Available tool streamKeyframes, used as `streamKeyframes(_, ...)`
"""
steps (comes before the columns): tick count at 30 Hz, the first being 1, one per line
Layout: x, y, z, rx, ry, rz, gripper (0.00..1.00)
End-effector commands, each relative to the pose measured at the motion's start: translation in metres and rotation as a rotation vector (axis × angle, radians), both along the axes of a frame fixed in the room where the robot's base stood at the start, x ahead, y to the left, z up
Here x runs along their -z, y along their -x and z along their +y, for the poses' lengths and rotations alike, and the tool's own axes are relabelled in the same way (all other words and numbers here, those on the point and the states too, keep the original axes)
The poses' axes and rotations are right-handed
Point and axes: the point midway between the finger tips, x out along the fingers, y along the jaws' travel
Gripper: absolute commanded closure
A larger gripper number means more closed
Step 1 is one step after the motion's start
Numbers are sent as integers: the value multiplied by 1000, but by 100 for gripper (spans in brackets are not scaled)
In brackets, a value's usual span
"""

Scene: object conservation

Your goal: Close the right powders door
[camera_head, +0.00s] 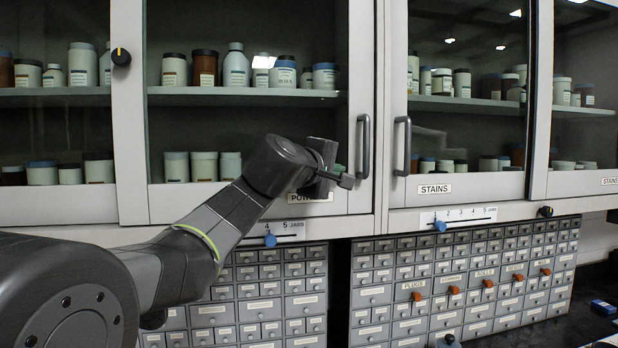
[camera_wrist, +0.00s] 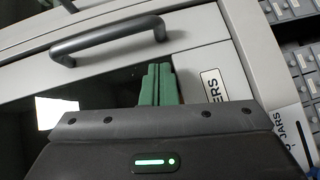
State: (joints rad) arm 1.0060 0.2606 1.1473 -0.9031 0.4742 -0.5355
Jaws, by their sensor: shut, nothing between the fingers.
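The right powders door (camera_head: 240,203) is a grey-framed glass door in the middle of the head view. It looks flush or nearly flush with the cabinet; I cannot tell if a small gap remains. Its upright bar handle (camera_head: 363,147) is on its right edge and also shows in the wrist view (camera_wrist: 108,37). Its label (camera_head: 310,197) is partly hidden by my arm; the wrist view shows the label's end (camera_wrist: 213,85). My gripper (camera_head: 341,172) is in front of the door's lower right, just left of the handle. Its green fingers (camera_wrist: 157,85) are together and empty; contact is unclear.
The stains door (camera_head: 436,187) with its own handle (camera_head: 402,146) is just to the right. Jars stand on shelves behind the glass. A slider strip (camera_head: 290,229) runs under the door.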

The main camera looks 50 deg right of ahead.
Motion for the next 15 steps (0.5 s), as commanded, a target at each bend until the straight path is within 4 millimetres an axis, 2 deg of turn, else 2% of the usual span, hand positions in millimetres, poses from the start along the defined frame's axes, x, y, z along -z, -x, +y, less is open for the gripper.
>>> streamKeyframes(1,1,2,12,-2,2,-2,100)
streamKeyframes(6,-4,9,48,-3,3,-3,100)
streamKeyframes(12,-9,15,80,-4,1,-2,100)
streamKeyframes(15,-11,17,90,-3,0,-1,100)
